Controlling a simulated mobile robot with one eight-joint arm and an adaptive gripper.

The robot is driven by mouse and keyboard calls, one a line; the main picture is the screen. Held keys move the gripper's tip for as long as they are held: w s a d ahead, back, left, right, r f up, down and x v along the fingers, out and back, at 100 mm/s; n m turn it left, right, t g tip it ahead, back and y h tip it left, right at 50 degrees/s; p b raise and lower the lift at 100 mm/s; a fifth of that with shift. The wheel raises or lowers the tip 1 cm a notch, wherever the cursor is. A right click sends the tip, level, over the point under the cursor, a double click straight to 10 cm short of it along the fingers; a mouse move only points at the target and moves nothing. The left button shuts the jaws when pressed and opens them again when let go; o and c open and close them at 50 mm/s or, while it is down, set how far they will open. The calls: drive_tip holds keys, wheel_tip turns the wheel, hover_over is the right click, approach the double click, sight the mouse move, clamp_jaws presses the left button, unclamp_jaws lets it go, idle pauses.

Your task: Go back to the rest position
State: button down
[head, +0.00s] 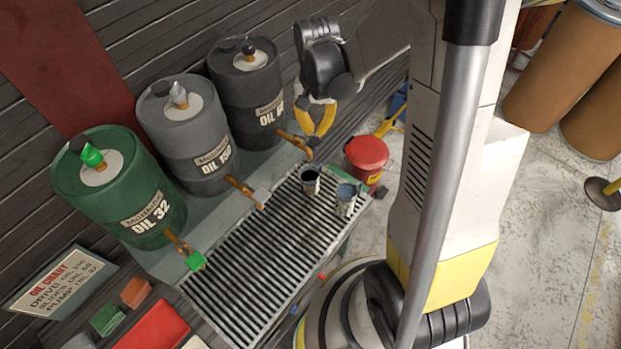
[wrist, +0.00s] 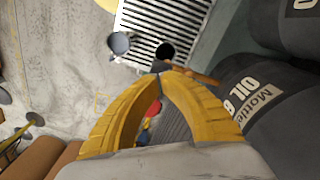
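My gripper (head: 313,134) has two curved yellow fingers. In the head view it hangs in the air near the front of the rightmost dark grey drum (head: 243,85), above that drum's wooden tap (head: 294,144). Beyond the tips a dark-mouthed can (wrist: 165,52) stands on the slotted grate (wrist: 165,18). A second can (wrist: 118,43) with a blue-grey top stands beside it; both cans also show in the head view, at the grate's right end.
A green drum (head: 118,190) and a grey drum (head: 186,135) stand along the wall, their taps facing the grate. A red-lidded bucket (head: 366,152) is on the floor beyond the grate. Brown barrels (head: 565,65) stand at the upper right. Open floor lies to the right.

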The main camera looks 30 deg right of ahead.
drive_tip(key=shift+r+p, duration=0.3)
drive_tip(key=shift+r, duration=0.6)
drive_tip(key=shift+f, duration=0.1)
drive_tip(key=b, duration=0.1)
drive_tip(key=a+b, duration=0.1)
drive_tip(key=shift+s+f+n+t+b, duration=0.1)
drive_tip(key=shift+s+n+t+b, duration=0.1)
drive_tip(key=shift+n+t+b, duration=0.15)
drive_tip(key=s+a+f+n+t+b, duration=0.5)
drive_tip(key=s+b, duration=0.5)
drive_tip(key=b, duration=0.8)
drive_tip(key=a+n+t, duration=0.1)
drive_tip(key=a+n, duration=0.1)
drive_tip(key=a, duration=0.1)
drive_tip(key=shift+s+a+f, duration=0.25)
